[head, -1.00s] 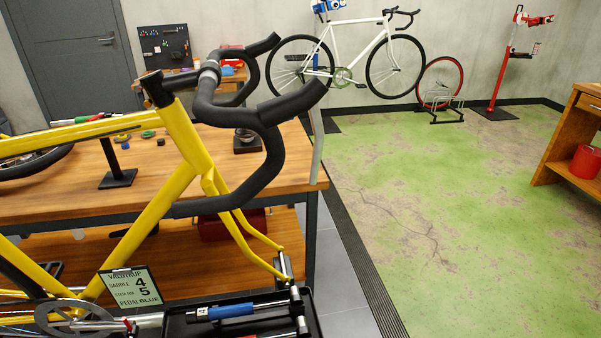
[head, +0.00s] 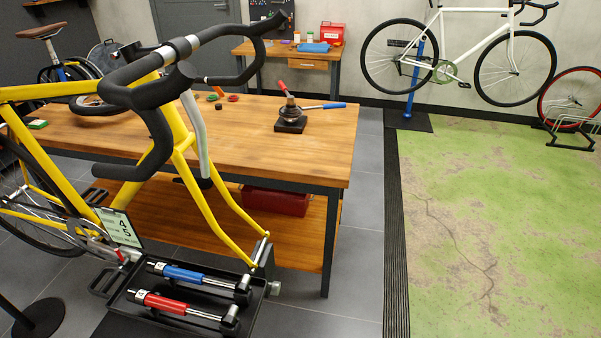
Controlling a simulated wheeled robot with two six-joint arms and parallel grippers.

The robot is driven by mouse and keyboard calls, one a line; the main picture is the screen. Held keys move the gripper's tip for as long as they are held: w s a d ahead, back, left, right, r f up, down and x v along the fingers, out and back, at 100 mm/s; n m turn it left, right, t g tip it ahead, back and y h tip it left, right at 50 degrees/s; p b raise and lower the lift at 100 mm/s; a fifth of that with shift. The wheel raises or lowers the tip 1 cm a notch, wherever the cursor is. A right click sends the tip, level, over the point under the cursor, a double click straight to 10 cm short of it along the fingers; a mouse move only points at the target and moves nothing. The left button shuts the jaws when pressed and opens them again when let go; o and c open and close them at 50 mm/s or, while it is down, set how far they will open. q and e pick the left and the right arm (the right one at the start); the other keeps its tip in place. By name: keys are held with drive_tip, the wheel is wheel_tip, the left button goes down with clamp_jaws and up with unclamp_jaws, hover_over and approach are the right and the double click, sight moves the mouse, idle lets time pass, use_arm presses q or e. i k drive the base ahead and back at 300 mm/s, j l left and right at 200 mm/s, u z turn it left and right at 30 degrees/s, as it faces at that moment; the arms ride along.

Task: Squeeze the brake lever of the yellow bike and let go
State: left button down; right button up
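The yellow bike (head: 172,122) stands at the left in the head view, with its wheelless fork ends near a black tray. Its black drop handlebar (head: 150,72) curves over the wooden workbench. A pale grey brake lever (head: 194,120) hangs down from the near black hood (head: 165,88). It stands apart from the bar's drop, and nothing touches it. Another lever on the far hood cannot be made out. Neither of my grippers is in view.
The workbench (head: 270,146) stands behind the bike, holding a small black stand with a tool (head: 289,118). A black tray (head: 258,292) holds blue-handled and red-handled tools at the front. Green floor (head: 450,220) is clear at right.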

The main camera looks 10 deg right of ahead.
sight(187, 99)
drive_tip(key=k+l, duration=0.1)
drive_tip(key=l, duration=0.5)
drive_tip(key=k+l, duration=0.1)
drive_tip(key=l, duration=1.05)
drive_tip(key=k+u, duration=0.05)
